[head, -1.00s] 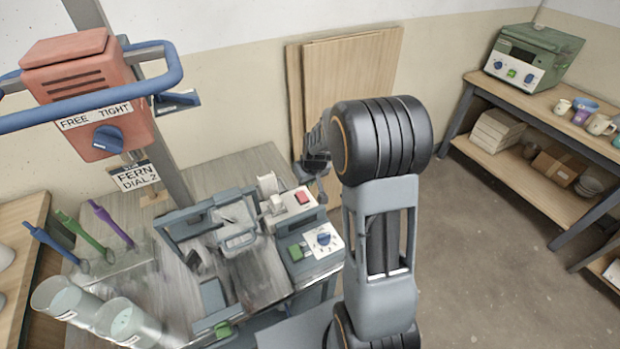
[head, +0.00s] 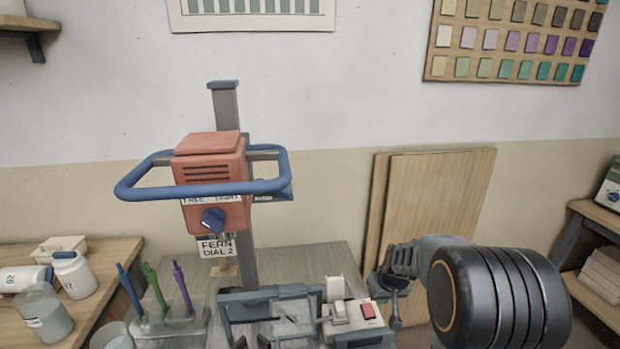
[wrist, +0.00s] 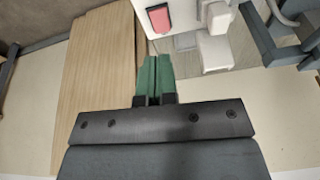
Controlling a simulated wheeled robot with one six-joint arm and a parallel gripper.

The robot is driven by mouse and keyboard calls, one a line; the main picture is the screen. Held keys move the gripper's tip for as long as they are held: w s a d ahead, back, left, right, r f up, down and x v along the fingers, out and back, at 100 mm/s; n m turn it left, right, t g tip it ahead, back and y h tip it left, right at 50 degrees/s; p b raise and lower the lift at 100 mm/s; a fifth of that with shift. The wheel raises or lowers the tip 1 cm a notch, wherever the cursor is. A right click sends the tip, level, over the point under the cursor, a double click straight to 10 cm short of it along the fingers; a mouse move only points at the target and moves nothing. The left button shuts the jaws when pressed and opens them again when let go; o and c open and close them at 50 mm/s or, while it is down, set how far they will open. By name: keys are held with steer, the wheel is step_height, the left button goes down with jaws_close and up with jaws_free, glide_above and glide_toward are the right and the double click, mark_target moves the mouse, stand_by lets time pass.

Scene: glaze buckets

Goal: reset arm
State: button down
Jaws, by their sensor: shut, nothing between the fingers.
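My gripper (wrist: 154,82) is shut and empty in the wrist view, its green fingertips pressed together. In the head view my gripper (head: 394,318) is small and partly hidden, just right of the switch box with the red rocker (head: 369,311). The dark arm joint fills the lower right of the head view. In the wrist view the red rocker (wrist: 159,18) lies just beyond the fingertips. I cannot tell how far apart they are.
A red mixer head (head: 212,170) with a blue handle loop (head: 128,190) stands on a post over the bench. Tools with blue, green and purple handles (head: 182,288) stand at left. Wooden boards (head: 440,210) lean on the wall behind my arm.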

steer(key=s+a+r, duration=0.4)
steer(key=s+r, duration=0.2)
steer(key=s, duration=0.3)
steer(key=s+a+r, duration=0.3)
steer(key=s+r, duration=0.3)
steer(key=s, duration=0.3)
steer(key=shift+a+t, duration=0.3)
steer(key=shift+a, duration=0.05)
